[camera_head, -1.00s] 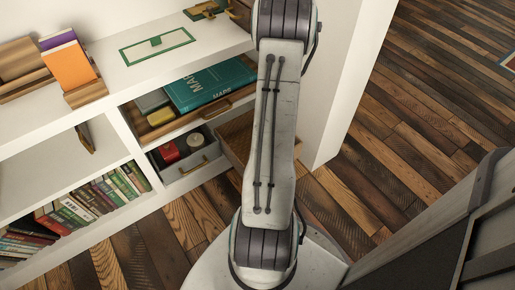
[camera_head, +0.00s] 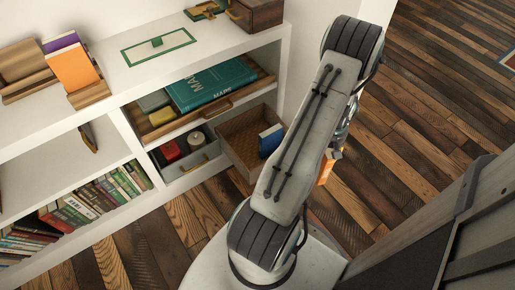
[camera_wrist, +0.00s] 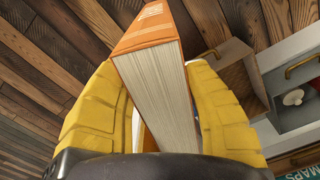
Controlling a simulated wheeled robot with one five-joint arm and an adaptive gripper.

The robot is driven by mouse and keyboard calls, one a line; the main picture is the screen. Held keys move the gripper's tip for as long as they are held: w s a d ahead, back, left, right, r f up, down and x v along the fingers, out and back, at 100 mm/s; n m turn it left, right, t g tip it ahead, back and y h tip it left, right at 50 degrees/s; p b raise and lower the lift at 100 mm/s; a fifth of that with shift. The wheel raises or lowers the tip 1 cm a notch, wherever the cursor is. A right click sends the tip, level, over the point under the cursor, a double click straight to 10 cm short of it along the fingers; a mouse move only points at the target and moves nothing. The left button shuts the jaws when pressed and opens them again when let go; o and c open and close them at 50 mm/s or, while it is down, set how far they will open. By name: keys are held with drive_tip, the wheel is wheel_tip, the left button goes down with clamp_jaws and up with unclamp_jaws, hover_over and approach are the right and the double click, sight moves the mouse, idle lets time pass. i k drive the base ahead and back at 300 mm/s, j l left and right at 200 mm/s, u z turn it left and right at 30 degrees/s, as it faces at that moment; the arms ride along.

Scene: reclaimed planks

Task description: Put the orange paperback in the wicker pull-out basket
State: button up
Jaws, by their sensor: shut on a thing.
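My gripper (camera_wrist: 158,85) is shut on an orange paperback (camera_wrist: 162,82); its yellow fingers press both covers and the page edges face the wrist camera. In the head view a bit of the orange paperback (camera_head: 325,171) shows past my arm, over the floor to the right of the shelf unit; most of it is hidden. The wicker pull-out basket (camera_head: 236,158) is pulled out low in the unit, left of my arm. A blue book (camera_head: 270,140) stands in its right part. The basket also appears right of the gripper in the wrist view (camera_wrist: 238,58).
Another orange book (camera_head: 72,68) stands beside a purple one between wooden bookends on top. A grey drawer (camera_head: 190,178) with a red item and a white roll is open beside the basket. Above it a wooden tray (camera_head: 165,128) holds a teal book. Floor on the right is clear.

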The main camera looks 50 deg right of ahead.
sight(253, 162)
drive_tip(key=i, duration=1)
